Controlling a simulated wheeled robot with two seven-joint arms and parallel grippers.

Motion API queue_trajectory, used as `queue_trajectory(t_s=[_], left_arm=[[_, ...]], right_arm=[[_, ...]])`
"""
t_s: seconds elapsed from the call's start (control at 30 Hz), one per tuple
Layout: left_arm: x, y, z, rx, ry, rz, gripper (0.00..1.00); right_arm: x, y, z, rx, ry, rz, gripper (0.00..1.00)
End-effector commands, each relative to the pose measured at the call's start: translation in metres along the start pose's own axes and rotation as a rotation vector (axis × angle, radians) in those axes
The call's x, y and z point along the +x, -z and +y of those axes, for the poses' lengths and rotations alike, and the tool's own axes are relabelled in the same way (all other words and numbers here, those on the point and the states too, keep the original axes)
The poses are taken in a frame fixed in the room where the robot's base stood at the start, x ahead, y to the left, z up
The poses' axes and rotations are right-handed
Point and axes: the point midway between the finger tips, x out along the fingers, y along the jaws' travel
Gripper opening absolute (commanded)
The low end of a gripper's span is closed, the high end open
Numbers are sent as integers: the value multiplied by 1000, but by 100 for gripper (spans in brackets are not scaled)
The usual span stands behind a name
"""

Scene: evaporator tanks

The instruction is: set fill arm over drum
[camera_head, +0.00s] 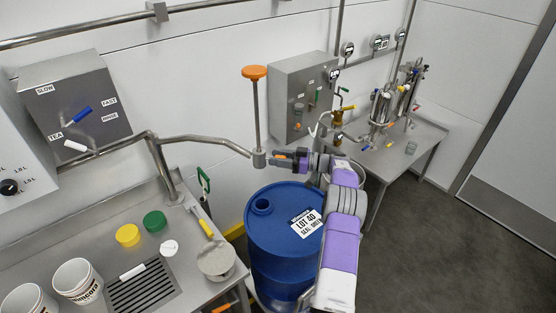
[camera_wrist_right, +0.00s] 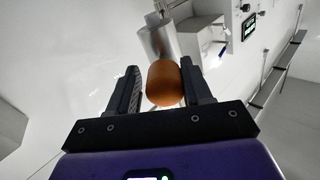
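The fill arm (camera_head: 205,141) is a bent steel pipe rising from the bench at left. Its end block (camera_head: 259,159) carries an upright rod topped by an orange knob (camera_head: 255,72). In the head view, the end block appears above the opening of the blue drum (camera_head: 285,235); its depth relative to that opening is unclear. My right gripper (camera_head: 283,156) is at the end block, from the right. In the right wrist view, an orange handle (camera_wrist_right: 164,84) lies between its fingers, with a gap at the left finger. My left gripper is not in view.
The bench at left holds a yellow lid (camera_head: 128,235), a green lid (camera_head: 154,221), white buckets (camera_head: 78,280) and a drain grate (camera_head: 140,288). A grey control box (camera_head: 302,98) hangs behind the drum. A steel table with tanks (camera_head: 381,105) stands at right. The floor there is clear.

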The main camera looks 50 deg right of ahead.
Motion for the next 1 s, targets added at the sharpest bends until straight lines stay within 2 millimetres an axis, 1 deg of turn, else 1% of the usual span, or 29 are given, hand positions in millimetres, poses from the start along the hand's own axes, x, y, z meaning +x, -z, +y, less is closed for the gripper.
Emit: queue_trajectory(t_s=[0.03,0.1,0.37,0.47,0.57,0.8,0.9,1.0], left_arm=[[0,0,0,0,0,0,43],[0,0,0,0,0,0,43],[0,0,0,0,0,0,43],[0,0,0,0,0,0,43],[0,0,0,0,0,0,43],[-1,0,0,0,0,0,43],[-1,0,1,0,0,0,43],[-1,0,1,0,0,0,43]], right_arm=[[1,7,0,-9,-2,9,51],[1,6,0,-8,-1,9,61],[0,2,0,-3,2,5,61],[-4,2,0,-2,1,4,61],[-16,2,0,-2,0,4,61],[-56,3,0,-4,-1,5,61],[-67,3,0,-5,0,6,61],[-74,3,0,-4,1,7,61]])
